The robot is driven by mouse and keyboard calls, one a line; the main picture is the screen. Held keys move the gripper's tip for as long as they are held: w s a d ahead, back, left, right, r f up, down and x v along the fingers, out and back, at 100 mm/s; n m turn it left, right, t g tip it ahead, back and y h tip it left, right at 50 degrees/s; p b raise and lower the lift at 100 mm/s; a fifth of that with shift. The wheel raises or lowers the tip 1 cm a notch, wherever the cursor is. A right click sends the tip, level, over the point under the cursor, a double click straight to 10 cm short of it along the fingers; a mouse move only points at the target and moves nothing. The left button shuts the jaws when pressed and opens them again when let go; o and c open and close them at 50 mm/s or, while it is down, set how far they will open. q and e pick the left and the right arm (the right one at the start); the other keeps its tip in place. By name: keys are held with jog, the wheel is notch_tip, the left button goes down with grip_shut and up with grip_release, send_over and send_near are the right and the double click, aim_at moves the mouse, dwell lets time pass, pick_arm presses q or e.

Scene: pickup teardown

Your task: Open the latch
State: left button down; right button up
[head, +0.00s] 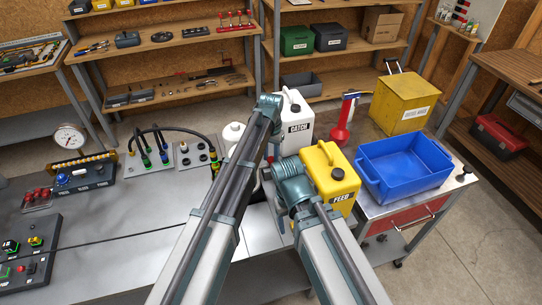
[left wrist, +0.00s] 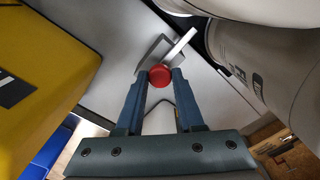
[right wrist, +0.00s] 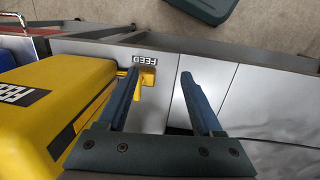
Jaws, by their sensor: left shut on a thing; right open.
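In the left wrist view a red round knob (left wrist: 160,75) sits between the fingertips of my left gripper (left wrist: 160,80), which is shut on it. A pale metal lever and plate (left wrist: 165,50) show just beyond the knob; I take these for the latch. In the head view the knob is hidden behind my arms. My right gripper (right wrist: 160,73) is open and empty. Its left finger is in front of a yellow bracket (right wrist: 148,82) with a FEED label on a grey metal face. I cannot tell whether they touch.
A yellow FEED jug (head: 330,175) and a white CATCH jug (head: 297,125) stand close around my arms. A blue bin (head: 400,170) is on the right, with a yellow box (head: 402,100) behind it. A panel with hoses (head: 165,155) lies left.

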dwell(0.8)
pick_arm(q)
jog(key=shift+w+d, duration=0.25)
jog(key=shift+d, duration=0.5)
jog(key=shift+w+d, duration=0.2)
jog(key=shift+d, duration=0.5)
jog(key=shift+a, duration=0.1)
jog(key=c, duration=0.5)
grip_release()
jog(key=shift+r, duration=0.1)
notch_tip(320, 180, up, 14)
jog(key=p, duration=1.3)
jog(key=shift+f+p, duration=0.2)
jog(key=shift+p, duration=0.2)
